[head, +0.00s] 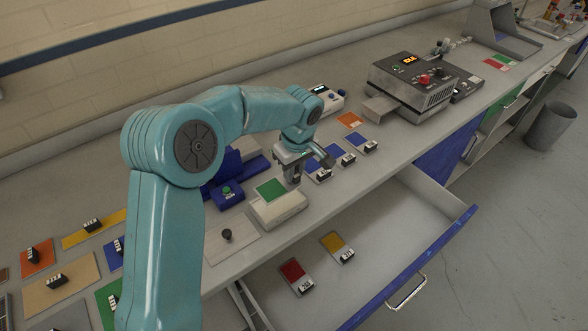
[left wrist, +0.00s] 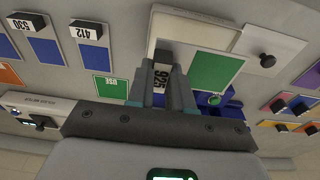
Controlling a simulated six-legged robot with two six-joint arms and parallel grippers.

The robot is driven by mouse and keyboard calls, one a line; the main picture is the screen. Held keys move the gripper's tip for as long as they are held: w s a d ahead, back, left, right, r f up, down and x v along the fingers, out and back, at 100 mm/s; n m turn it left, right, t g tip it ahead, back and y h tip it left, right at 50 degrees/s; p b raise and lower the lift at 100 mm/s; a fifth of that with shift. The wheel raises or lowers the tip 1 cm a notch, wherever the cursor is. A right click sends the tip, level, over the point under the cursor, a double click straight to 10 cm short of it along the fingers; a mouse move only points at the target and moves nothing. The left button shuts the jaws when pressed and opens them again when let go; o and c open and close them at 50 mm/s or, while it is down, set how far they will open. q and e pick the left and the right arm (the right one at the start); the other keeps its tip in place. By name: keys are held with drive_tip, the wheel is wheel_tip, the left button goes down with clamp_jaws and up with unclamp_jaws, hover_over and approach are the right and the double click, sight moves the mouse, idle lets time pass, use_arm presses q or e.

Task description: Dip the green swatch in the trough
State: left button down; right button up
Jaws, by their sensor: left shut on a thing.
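My left gripper (head: 293,174) is shut on the dark handle, marked 925, of the green swatch (head: 270,189). In the left wrist view the handle (left wrist: 163,70) sits between the fingers and the green card (left wrist: 215,72) reaches out to the right. The card is over a pale box (head: 280,211) that looks like the trough; it also shows in the left wrist view (left wrist: 190,30). The card lies roughly flat. I cannot tell whether it touches the box or what is inside. My right gripper is not in view.
A blue unit with a green button (head: 227,191) stands close behind the box. Blue swatches (head: 334,152) lie to the right. A plate with a black knob (head: 227,236) is at the left. An open drawer (head: 375,235) in front holds red and yellow swatches.

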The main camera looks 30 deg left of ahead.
sight(292, 198)
use_arm(q)
drive_tip(key=shift+a+f+b, duration=0.25)
drive_tip(key=shift+f+b, duration=0.05)
drive_tip(key=shift+f, duration=0.3)
drive_tip(key=shift+f+b, duration=0.3)
drive_tip(key=shift+f, duration=0.05)
drive_tip(key=shift+s+d+f+b, duration=0.2)
drive_tip(key=shift+d+f+b, duration=0.05)
drive_tip(key=shift+f+b, duration=0.4)
drive_tip(key=shift+w+a+f+b, duration=0.1)
drive_tip(key=shift+f+b, duration=0.45)
drive_tip(key=shift+f, duration=0.05)
drive_tip(key=shift+w+a+f+b, duration=0.1)
drive_tip(key=shift+f+b, duration=0.4)
drive_tip(key=shift+f, duration=0.1)
drive_tip(key=shift+s+d+f+b, duration=0.15)
drive_tip(key=shift+d+f+b, duration=0.05)
drive_tip(key=shift+f+b, duration=0.8)
drive_tip(key=shift+a+f+b, duration=0.15)
drive_tip(key=shift+f+b, duration=0.2)
drive_tip(key=shift+f, duration=0.1)
drive_tip(key=shift+r, duration=0.1)
